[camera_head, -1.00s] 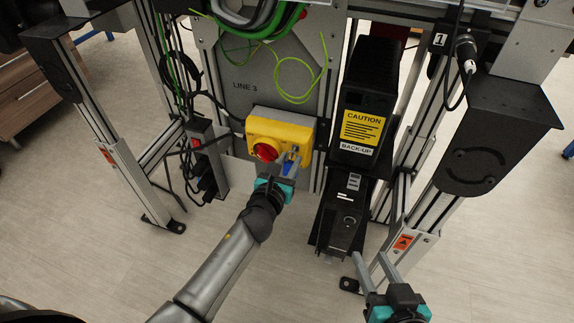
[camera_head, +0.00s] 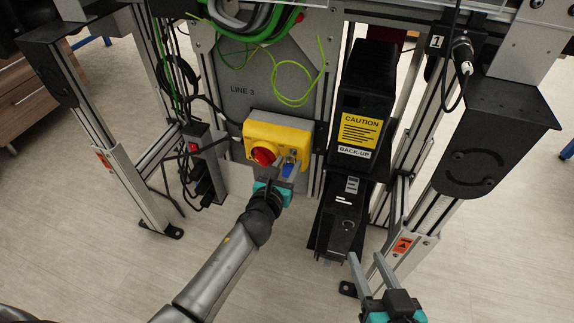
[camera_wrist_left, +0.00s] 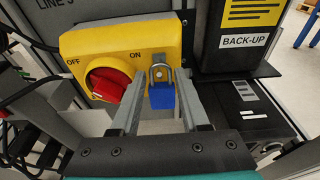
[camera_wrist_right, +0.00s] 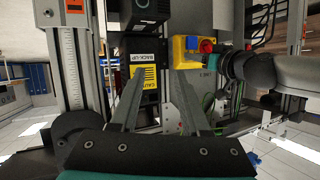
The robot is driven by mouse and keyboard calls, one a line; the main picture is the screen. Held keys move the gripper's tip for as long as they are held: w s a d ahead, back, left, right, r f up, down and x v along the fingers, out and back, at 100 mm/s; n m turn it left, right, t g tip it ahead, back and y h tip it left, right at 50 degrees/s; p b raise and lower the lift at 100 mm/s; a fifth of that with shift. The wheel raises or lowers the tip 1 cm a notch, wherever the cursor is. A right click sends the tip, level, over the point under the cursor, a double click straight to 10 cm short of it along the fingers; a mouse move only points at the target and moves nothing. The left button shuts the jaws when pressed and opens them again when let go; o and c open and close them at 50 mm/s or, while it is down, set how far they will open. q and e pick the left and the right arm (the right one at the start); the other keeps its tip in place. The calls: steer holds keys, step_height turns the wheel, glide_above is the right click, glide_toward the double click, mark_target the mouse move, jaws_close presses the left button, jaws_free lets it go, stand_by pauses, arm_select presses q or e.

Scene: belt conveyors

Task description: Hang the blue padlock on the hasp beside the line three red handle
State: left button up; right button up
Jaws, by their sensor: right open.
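The yellow switch box (camera_head: 255,132) with the red handle (camera_head: 264,156) is mounted on the grey LINE 3 panel. In the left wrist view the red handle (camera_wrist_left: 106,86) sits between OFF and ON. The blue padlock (camera_wrist_left: 162,96) hangs upright, its shackle at the metal hasp (camera_wrist_left: 160,72) right of the handle; whether the shackle passes fully through is unclear. My left gripper (camera_head: 283,170) is open, with its fingers on either side of the padlock and a visible gap on the left side. My right gripper (camera_head: 368,262) is open and empty, low at the right.
A black back-up unit (camera_head: 366,100) with a yellow caution label stands right of the switch box. Loose green cables (camera_head: 296,84) hang above the box. A power strip (camera_head: 206,170) with black cords is to its left. The floor in front is clear.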

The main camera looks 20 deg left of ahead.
arm_select(q)
steer(key=o, duration=0.3)
steer(key=shift+s, duration=0.5)
steer(key=shift+p+v, duration=1.4)
steer(key=shift+v, duration=5.7)
arm_select(e)
steer(key=s+d+f+g+h, duration=0.1)
steer(key=s+d+g+h, duration=0.1)
steer(key=d+g, duration=0.2)
steer(key=shift+s+d+g+h, duration=0.25)
steer(key=shift+d+g+h, duration=0.15)
steer(key=shift+d, duration=0.35)
arm_select(q)
steer(key=shift+a+r, duration=0.1)
steer(key=shift+r, duration=0.05)
arm_select(e)
steer(key=shift+f, duration=0.15)
